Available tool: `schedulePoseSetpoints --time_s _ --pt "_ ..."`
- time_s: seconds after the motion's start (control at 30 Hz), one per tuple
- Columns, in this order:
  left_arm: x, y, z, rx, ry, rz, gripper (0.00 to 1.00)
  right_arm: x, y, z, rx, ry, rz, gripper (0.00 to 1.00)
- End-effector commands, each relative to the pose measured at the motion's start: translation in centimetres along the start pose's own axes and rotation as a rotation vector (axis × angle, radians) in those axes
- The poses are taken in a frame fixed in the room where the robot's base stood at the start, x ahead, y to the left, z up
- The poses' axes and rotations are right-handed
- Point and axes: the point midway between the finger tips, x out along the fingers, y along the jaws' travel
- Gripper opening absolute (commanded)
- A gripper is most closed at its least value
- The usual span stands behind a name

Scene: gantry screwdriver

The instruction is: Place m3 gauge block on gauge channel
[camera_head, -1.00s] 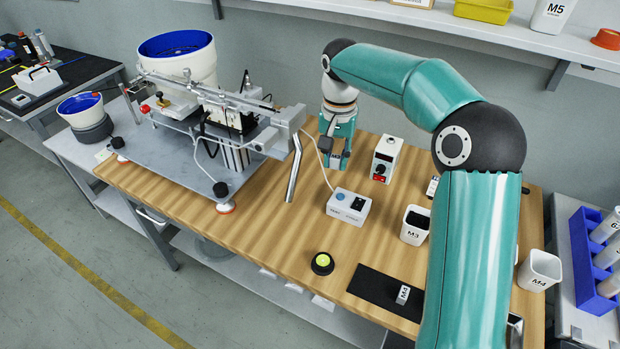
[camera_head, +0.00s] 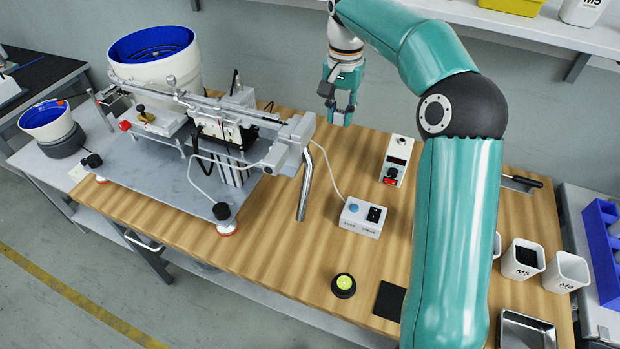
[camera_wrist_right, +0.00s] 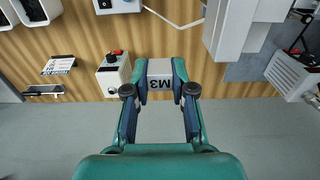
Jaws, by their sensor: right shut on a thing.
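My right gripper (camera_head: 338,112) is at the far edge of the wooden bench, raised beyond the screw feeder machine's right end. In the right wrist view my right gripper (camera_wrist_right: 160,92) is shut on the m3 gauge block (camera_wrist_right: 160,78), a small light block whose M3 label appears upside down. The block is hard to make out in the head view. I cannot tell for sure which part of the feeder machine (camera_head: 215,115) is the gauge channel. My left gripper is not in view.
A white box with a red switch (camera_head: 396,160) and a blue-button box (camera_head: 362,217) stand on the bench (camera_head: 270,240). A black-and-yellow button (camera_head: 343,286) and a dark mat (camera_head: 390,300) are near the front. Labelled cups (camera_head: 522,260) and a metal tray (camera_head: 526,330) are at right.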

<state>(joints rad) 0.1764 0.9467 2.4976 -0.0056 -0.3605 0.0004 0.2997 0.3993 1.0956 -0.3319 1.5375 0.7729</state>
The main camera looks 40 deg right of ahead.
Motion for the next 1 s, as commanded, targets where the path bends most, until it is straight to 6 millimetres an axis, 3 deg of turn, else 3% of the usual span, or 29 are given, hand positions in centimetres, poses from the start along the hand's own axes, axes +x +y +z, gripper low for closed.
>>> schedulePoseSetpoints --time_s 0.13,0.27,0.8,1.0 --pt "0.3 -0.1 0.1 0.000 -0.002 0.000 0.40 1.2 0.3 0.0 0.005 -0.001 0.001 0.00" --pt "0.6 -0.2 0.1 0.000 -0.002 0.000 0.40 4.0 0.6 -0.1 0.009 -0.003 0.003 0.00" --pt "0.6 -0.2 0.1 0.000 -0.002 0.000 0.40 18.4 0.9 -0.1 0.012 -0.004 0.004 0.00" --pt "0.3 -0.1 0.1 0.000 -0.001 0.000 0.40 22.5 0.9 -0.1 0.014 -0.002 0.001 0.00"
